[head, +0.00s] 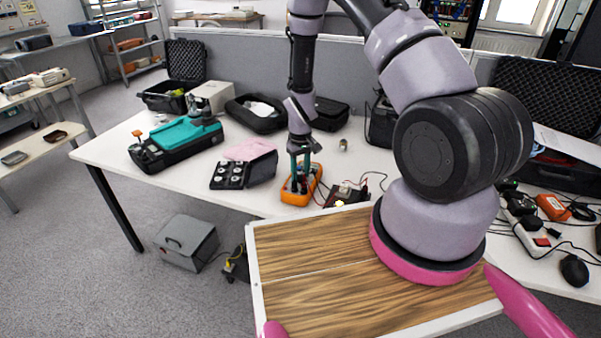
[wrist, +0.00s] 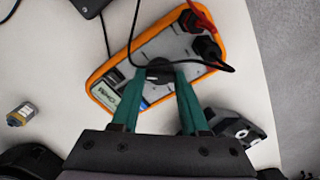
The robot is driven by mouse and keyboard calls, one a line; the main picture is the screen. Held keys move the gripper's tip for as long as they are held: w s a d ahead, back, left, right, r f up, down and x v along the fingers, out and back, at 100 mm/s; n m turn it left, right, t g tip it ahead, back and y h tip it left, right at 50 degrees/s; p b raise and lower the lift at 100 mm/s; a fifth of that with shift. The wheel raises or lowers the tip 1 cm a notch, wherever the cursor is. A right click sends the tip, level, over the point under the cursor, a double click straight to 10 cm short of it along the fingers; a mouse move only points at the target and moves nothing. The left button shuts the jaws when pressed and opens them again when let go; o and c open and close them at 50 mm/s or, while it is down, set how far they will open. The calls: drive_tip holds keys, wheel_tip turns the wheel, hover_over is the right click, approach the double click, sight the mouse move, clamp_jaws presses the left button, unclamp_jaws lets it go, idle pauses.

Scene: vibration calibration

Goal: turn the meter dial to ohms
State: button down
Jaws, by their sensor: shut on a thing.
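The meter (head: 304,183) is an orange-cased handheld unit lying on the white table in the head view, just below my arm. It also fills the middle of the wrist view (wrist: 203,72), with a grey face, a small display (wrist: 108,92) and plugged leads at its upper right. The dark dial (wrist: 158,70) sits at the middle of the face. My gripper (wrist: 160,74) reaches down over the meter, and its green fingers are shut on the dial from both sides. The fingers hide part of the dial, and I cannot read its setting. In the head view my gripper (head: 299,172) partly covers the meter.
A black case with round parts (head: 230,175) lies left of the meter. A small dark device with leads (head: 346,194) is at its right. A teal and black machine (head: 180,140) stands farther left. A small metal part (wrist: 20,114) lies on the bare table.

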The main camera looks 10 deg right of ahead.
idle(0.3)
drive_tip(key=shift+c, duration=2.1)
unclamp_jaws()
wheel_tip(320, 180, up, 11)
drive_tip(key=shift+f, duration=0.1)
